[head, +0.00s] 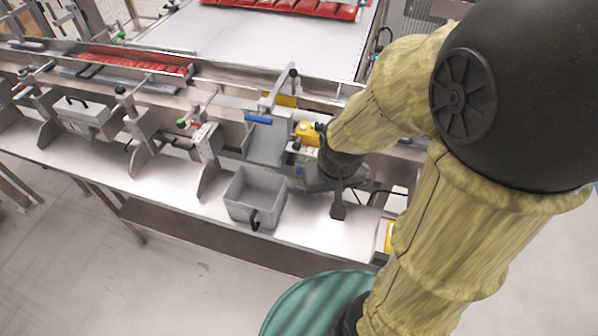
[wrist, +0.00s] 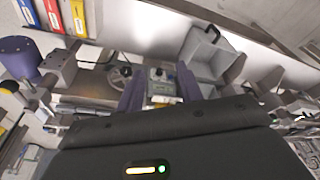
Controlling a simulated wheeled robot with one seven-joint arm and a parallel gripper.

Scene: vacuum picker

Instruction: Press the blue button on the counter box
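My gripper (wrist: 160,70) is open in the wrist view, with its two purple-blue fingers apart and nothing held between them. A small grey box with knobs or buttons (wrist: 161,86) shows between and beyond the fingers, and looks like the counter box. I cannot make out a blue button on it, nor whether a finger touches it. In the head view, my arm reaches down to the machine and its wrist hides much of the area. A small blue spot (head: 299,171) shows just left of the wrist; I cannot tell whether it is the button or a fingertip.
An open grey bin (head: 240,204) stands on the counter (head: 335,238) left of my wrist. A rail with clamps and a conveyor runs left. Coloured binders (wrist: 38,15) show upper left in the wrist view.

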